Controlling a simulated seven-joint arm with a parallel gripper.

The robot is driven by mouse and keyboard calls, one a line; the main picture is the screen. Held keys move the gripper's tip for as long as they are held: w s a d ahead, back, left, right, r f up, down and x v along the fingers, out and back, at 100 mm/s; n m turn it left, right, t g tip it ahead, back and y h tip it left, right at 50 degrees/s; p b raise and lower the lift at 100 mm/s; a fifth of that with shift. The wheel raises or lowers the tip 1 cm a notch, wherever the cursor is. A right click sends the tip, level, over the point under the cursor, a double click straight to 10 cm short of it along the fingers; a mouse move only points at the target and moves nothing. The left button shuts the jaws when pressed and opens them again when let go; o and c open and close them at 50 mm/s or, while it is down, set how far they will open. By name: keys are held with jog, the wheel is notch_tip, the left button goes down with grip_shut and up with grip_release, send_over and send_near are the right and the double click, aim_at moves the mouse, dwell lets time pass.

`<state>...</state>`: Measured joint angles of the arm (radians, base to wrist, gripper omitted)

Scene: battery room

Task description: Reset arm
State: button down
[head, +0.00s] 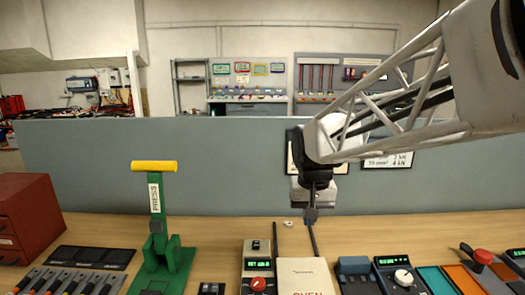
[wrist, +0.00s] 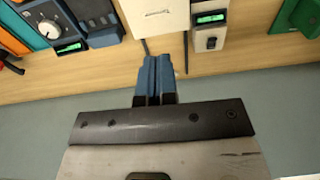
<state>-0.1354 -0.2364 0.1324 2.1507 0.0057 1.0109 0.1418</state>
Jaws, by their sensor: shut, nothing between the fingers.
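My gripper (head: 311,213) hangs from my arm above the back of the wooden bench, near the grey-blue partition. In the wrist view its two blue fingers (wrist: 157,62) are pressed together with nothing between them. It is behind the cream box marked OVEN (head: 308,275), which also shows at the top of the wrist view (wrist: 157,14). Whether the fingertips touch anything cannot be told.
A green press (head: 157,220) with a yellow handle stands left. A red-knobbed device (head: 257,270) is left of the oven; a dark device with a dial (head: 400,275) is right. A red cabinet (head: 30,220) is far left. The partition (head: 90,150) runs behind the bench.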

jog(key=s+d+f, duration=0.1)
jog(key=s+d, duration=0.2)
jog(key=s, duration=0.8)
jog(key=s+d+f+t, duration=0.1)
jog(key=s+d, duration=0.3)
jog(key=s, duration=0.7)
jog(key=shift+s+d+f+t, duration=0.3)
jog(key=shift+f, duration=0.5)
dwell(1.3)
